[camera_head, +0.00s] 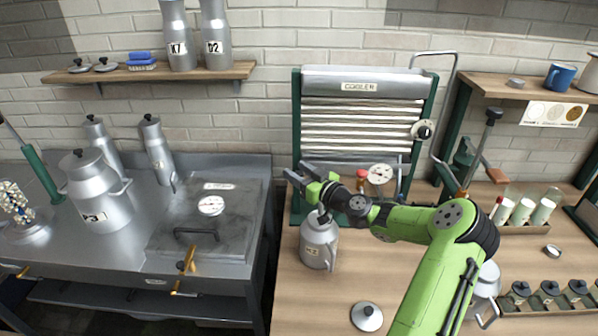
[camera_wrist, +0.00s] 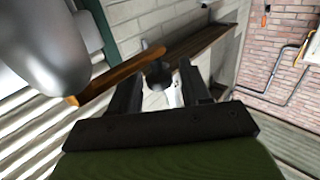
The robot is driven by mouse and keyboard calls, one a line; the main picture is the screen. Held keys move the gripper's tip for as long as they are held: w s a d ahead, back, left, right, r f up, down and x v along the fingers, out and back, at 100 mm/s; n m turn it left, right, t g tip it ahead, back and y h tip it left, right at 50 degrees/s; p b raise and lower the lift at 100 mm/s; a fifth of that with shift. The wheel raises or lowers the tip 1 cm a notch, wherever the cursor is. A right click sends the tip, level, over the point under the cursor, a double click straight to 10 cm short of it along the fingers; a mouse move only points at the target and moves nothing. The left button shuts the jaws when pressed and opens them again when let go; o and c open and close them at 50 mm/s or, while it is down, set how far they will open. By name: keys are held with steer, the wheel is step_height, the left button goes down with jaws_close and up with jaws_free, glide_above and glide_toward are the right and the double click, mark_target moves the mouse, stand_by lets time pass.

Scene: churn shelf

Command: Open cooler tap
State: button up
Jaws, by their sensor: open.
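The cooler (camera_head: 352,86) is a ribbed metal unit in a green frame against the brick wall, with a label on top. A round black-and-white knob (camera_head: 424,130) sits on its right side; I cannot tell for certain whether this is the tap. My gripper (camera_head: 297,172) is open at the cooler's lower left, above a lidded metal can (camera_head: 318,243). My arm hides part of the cooler's lower front. In the wrist view, the open jaws of my gripper (camera_wrist: 158,85) show near an orange-brown bar (camera_wrist: 115,76); contact is unclear.
A round gauge (camera_head: 381,173) stands below the cooler's slats. A loose lid (camera_head: 367,316) lies on the wooden bench. A steel counter at left holds a churn (camera_head: 95,190) and a lidded vat (camera_head: 205,225). Vials (camera_head: 523,210) stand at right. The bench front is partly clear.

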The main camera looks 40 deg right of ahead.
steer(key=shift+c, duration=0.3)
jaws_close()
steer(key=shift+s+y+b, duration=0.1)
steer(key=shift+y+b, duration=0.2)
steer(key=shift+b, duration=0.05)
steer(key=shift+s+a+n+g+y+b, duration=0.15)
steer(key=shift+s+n+y+b, duration=0.05)
steer(key=shift+n+y+b, duration=0.35)
steer(key=shift+s+a+n+g+y+b, duration=0.1)
steer(key=shift+s+n+g+y+b, duration=0.05)
steer(key=shift+n+y+b, duration=0.4)
steer(key=shift+s+a+n+g+y+p, duration=0.1)
steer(key=shift+s+n+g+y+p, duration=0.45)
steer(key=shift+n+g+y, duration=0.95)
steer(key=shift+s+a+n+g+y+p, duration=0.1)
steer(key=shift+s+n+g+y+p, duration=0.2)
steer(key=shift+s+n+g+y, duration=1.1)
steer(key=shift+s+a+n+g+y+p, duration=0.15)
steer(key=shift+n+g+y+p, duration=0.25)
steer(key=shift+n+g+y, duration=1.1)
steer(key=shift+s+d+r+m+t+y, duration=0.1)
steer(key=shift+m+t+y, duration=0.3)
steer(key=shift+y, duration=0.2)
